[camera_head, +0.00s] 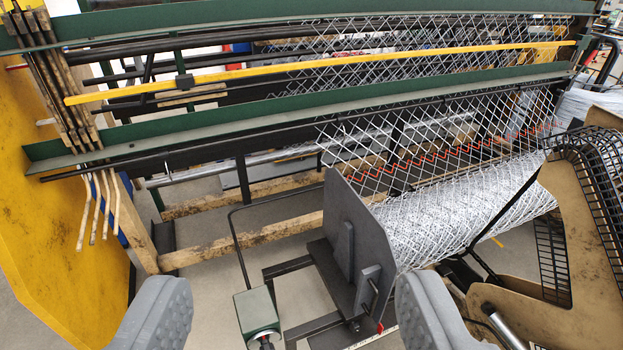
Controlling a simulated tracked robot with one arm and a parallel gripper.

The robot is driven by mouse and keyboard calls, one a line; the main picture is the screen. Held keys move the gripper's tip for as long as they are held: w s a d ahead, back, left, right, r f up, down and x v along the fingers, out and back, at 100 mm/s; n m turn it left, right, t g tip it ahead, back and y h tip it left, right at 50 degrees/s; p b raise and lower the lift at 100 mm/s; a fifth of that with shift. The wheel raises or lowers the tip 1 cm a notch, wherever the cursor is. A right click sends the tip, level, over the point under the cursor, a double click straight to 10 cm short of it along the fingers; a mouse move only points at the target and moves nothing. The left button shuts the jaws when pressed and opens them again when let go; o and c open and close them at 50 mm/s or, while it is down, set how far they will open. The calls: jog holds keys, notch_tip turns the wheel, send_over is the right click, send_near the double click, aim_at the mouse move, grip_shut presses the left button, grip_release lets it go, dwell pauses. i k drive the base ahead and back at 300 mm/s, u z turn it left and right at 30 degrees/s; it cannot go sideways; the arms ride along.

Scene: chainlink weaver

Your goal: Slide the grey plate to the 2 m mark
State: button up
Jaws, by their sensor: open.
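The grey plate (345,230) stands upright in the middle of the view, at the left end of a roll of woven wire mesh (465,215). Two small grey blocks stick out from its near face, and a thin rod with a red tip shows at its lower edge.
A green box (257,316) on a bent black rod stands low, left of the plate. A yellow panel (50,200) with bent metal levers (98,205) is at the left. Green beams cross above. A tan guard with black mesh (575,230) is at the right.

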aim_at(356, 260)
jog(key=z, duration=1.5)
jog(key=k, duration=0.7)
jog(key=u, duration=0.5)
jog(key=i, duration=1)
jog(key=z, duration=0.05)
